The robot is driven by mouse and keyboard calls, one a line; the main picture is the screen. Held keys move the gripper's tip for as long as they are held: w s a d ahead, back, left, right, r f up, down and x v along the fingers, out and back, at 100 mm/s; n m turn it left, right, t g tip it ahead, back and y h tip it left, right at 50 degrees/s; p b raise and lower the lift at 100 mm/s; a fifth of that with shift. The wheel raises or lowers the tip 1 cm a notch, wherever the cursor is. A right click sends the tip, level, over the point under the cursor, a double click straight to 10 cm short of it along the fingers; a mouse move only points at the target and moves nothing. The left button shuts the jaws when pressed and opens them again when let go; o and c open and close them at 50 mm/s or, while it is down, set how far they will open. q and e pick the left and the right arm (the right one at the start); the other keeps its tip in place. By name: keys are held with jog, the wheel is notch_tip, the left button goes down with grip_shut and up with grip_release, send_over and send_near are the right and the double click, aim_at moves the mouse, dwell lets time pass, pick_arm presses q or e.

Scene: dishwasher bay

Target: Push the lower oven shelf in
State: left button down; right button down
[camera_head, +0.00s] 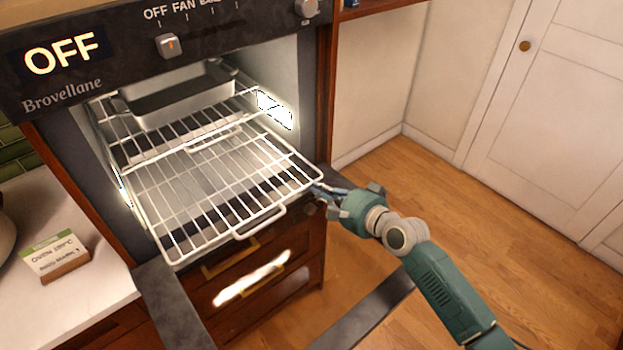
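The lower oven shelf (172,222), a white wire rack, is pulled out of the lit oven and juts over the open door. A loop handle (262,222) sits at its front edge. My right gripper (320,190) is by the shelf's front right corner, with its fingers pointing left toward it. I cannot tell whether the fingers touch the rack or how far apart they are. My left gripper is not in view.
The upper shelf (150,155) carries a metal baking tray (185,103) inside the oven. The oven door (172,300) hangs open below the racks. Wooden floor (480,180) is clear at right.

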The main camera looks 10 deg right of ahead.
jog(key=shift+w+a+p, duration=0.2)
jog(key=shift+w+a, duration=0.3)
jog(key=shift+w, duration=0.25)
jog(key=shift+w+a+p, duration=0.15)
jog(key=shift+w+a, duration=0.3)
jog(key=shift+w, duration=0.25)
